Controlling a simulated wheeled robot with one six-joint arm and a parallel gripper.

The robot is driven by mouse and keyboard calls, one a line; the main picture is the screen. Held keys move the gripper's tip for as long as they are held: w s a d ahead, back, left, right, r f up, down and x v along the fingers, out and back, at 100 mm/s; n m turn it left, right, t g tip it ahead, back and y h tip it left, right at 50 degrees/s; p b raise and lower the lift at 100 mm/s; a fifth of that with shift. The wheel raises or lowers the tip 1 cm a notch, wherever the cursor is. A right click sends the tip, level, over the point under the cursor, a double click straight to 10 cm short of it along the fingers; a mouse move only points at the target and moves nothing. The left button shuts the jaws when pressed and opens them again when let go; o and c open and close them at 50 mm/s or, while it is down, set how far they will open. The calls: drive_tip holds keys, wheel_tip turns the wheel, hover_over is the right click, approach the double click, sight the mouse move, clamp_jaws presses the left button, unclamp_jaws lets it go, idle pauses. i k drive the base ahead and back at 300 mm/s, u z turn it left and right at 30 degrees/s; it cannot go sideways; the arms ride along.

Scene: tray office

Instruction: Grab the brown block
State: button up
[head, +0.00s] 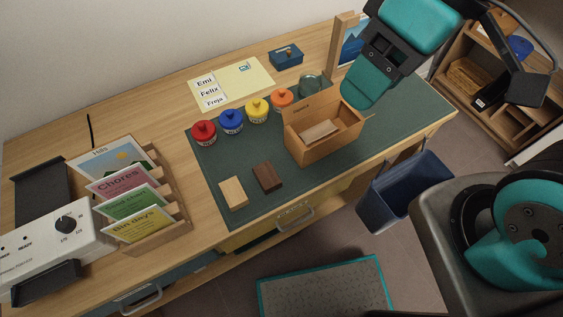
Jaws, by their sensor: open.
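The brown block (267,178) is a small dark brown block lying on the dark green desk mat (213,160), near the mat's front edge. A pale wooden block (233,193) lies just left of it, with a small gap between them. An open wooden box (325,140) stands to the right of the brown block, apart from it. Nothing covers the brown block. My teal and black arm reaches in from the upper right, behind and above the box. I cannot make out the jaws of my gripper.
Red (204,133), blue (231,122), yellow (257,111) and orange (282,99) lidded pots stand in a row behind the blocks. A card rack (150,240) stands left. A blue bin (403,192) is on the floor. The mat left of the box is clear around the blocks.

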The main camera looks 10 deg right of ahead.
sight(269, 178)
drive_tip(key=z, duration=1.6)
drive_tip(key=k, duration=0.75)
drive_tip(key=u, duration=1.6)
